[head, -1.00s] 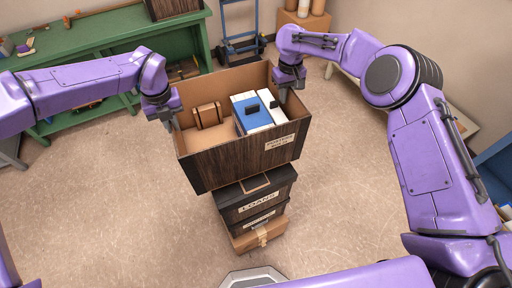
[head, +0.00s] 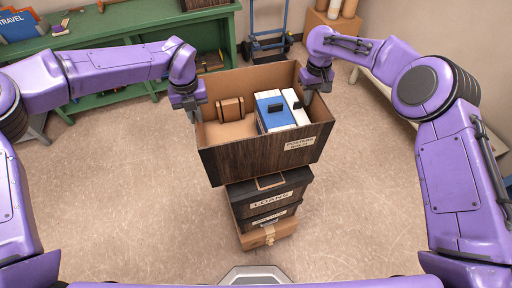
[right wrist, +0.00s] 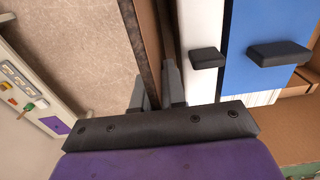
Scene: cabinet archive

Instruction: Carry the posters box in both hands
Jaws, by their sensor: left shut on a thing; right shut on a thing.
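The posters box (head: 250,158) is an open box with dark wood-grain sides, a tan inside and a small label on its front. The box appears above a stack topped by a dark LOANS box (head: 270,199). I cannot tell whether they touch.
Below the LOANS box are another dark box (head: 269,219) and a brown carton (head: 270,236). A green workbench (head: 105,43) stands at the back left, a blue hand truck (head: 268,35) and a carton (head: 333,31) at the back. Floor is clear around the stack.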

